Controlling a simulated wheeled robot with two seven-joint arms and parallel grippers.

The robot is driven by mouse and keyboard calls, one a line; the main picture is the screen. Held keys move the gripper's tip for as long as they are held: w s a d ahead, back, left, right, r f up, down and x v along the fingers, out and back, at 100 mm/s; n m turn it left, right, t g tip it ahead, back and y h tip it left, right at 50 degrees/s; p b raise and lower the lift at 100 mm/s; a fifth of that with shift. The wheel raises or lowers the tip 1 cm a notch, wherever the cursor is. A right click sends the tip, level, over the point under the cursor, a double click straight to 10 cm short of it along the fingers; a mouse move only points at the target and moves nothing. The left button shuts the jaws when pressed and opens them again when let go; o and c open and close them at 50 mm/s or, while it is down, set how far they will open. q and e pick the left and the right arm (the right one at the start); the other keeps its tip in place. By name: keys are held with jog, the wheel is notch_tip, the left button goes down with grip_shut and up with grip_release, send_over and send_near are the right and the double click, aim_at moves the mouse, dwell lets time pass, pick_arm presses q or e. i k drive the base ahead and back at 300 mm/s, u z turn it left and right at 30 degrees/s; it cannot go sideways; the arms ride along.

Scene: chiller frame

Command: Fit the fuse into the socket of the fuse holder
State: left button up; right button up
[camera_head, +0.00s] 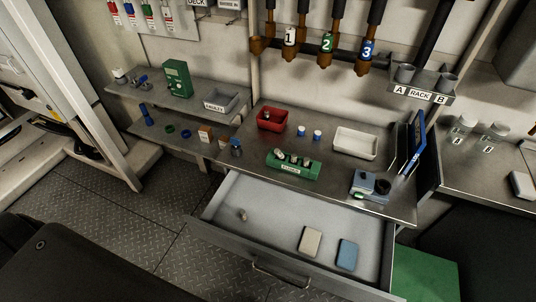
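A green block (281,168) with a white label, too small to read surely, stands on the metal worktop. Neither of my grippers is in view.
The drawer (275,218) is pulled out below the worktop and holds a beige block (310,241) and a blue block (347,254). A red bin (271,120), white tray (355,143) and upright blue-edged panels (414,142) stand on the worktop. Numbered pipes hang above.

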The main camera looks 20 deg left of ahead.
aim_at(279, 160)
jog(key=u, duration=1.9)
jog(key=k, duration=1.75)
jog(key=z, duration=1.35)
jog(key=i, duration=1)
jog(key=u, duration=0.05)
